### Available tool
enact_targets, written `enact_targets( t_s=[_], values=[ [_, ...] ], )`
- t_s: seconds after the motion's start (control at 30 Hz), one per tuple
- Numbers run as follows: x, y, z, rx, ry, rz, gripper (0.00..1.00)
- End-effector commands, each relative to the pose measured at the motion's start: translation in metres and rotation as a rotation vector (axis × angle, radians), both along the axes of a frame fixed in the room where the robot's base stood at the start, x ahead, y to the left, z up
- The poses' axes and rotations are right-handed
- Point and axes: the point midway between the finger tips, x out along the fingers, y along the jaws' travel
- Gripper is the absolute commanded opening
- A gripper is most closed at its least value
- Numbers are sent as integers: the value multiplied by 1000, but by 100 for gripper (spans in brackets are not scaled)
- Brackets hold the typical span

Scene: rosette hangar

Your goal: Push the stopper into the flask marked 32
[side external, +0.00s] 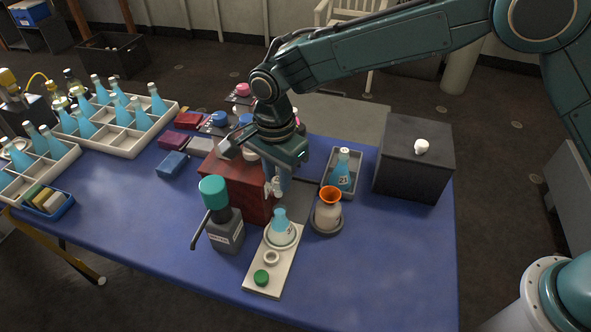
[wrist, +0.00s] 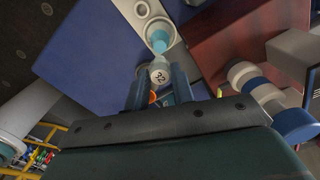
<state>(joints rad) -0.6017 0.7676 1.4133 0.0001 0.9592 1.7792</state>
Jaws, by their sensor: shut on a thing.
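My gripper (side external: 277,178) is shut on a small whitish stopper (side external: 277,188), above the white board. In the wrist view the fingers (wrist: 158,92) close around the stopper (wrist: 160,74), whose pale face carries an upside-down 32. A flask with light blue liquid (side external: 281,220) stands in a round seat on the white board (side external: 283,259), just below the stopper. It also shows in the wrist view (wrist: 158,42), beyond the stopper. The stopper appears apart from the flask in the side view. I cannot read a mark on this flask.
A dark red box (side external: 238,190) stands close at the left, with a grey teal-topped device (side external: 225,230) before it. An orange-rimmed vessel (side external: 328,212) and a tray (side external: 342,193) with a flask stand at right. A dark block (side external: 412,175) stands farther right. The front right table is clear.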

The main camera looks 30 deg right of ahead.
Motion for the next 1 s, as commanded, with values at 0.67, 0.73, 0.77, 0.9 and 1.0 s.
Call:
enact_targets(
  t_s=[0.67,0.73,0.77,0.9,1.0],
  values=[
    [0,-1,-22,-1,2,0,3],
    [0,0,-26,0,1,0,3],
    [0,0,-28,-1,2,0,3],
    [0,0,-34,-1,2,0,3],
    [0,0,-37,0,1,-1,3]
  ],
)
